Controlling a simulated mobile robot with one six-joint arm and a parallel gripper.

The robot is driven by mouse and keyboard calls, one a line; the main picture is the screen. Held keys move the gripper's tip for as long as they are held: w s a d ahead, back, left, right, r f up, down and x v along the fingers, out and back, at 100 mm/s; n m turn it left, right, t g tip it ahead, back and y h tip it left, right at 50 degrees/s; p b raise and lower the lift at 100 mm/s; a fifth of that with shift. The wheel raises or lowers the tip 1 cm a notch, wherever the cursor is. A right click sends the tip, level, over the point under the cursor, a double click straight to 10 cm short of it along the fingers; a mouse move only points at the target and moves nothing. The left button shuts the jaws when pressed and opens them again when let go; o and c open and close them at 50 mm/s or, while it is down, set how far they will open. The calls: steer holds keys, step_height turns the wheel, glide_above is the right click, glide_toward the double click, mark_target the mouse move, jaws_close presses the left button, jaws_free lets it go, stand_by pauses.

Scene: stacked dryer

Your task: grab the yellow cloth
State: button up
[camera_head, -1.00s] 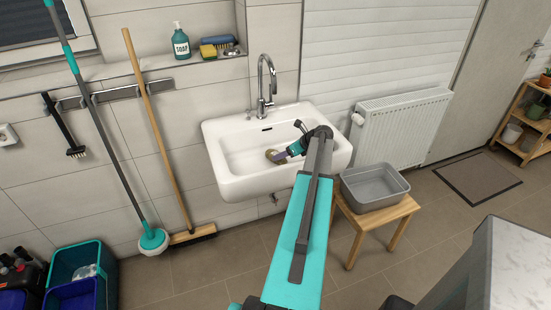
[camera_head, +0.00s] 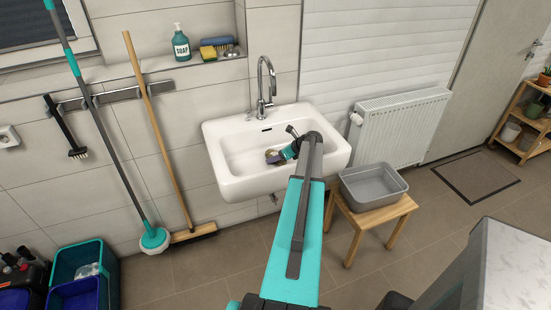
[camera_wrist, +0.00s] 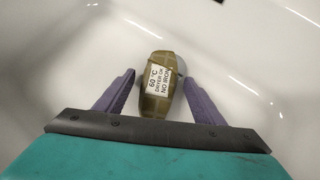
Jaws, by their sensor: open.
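The cloth (camera_wrist: 158,88) lies in the white sink basin. It looks olive-yellow with a check pattern and carries a white label reading "60 °C, dryer ok, no iron". In the head view only a small part of the cloth (camera_head: 272,156) shows beside my gripper. My gripper (camera_wrist: 160,90) is open, with one purple finger on each side of the cloth. I see gaps between the fingers and the cloth, and cannot tell how high the fingertips are above the basin. A pale round shape, perhaps the drain, is partly hidden behind the cloth.
The sink (camera_head: 230,185) has a raised rim and a chrome faucet (camera_head: 264,85) at its back. A grey tub (camera_head: 372,186) stands on a wooden stool (camera_head: 365,220) to the right. A radiator (camera_head: 405,130) is on the wall. A soap bottle (camera_head: 181,43) and sponges stand on the ledge.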

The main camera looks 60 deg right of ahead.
stand_by(0.3)
steer(key=c, duration=1.3)
steer(key=shift+r, duration=0.15)
steer(key=shift+r+b, duration=1.3)
steer(key=shift+r, duration=3.6)
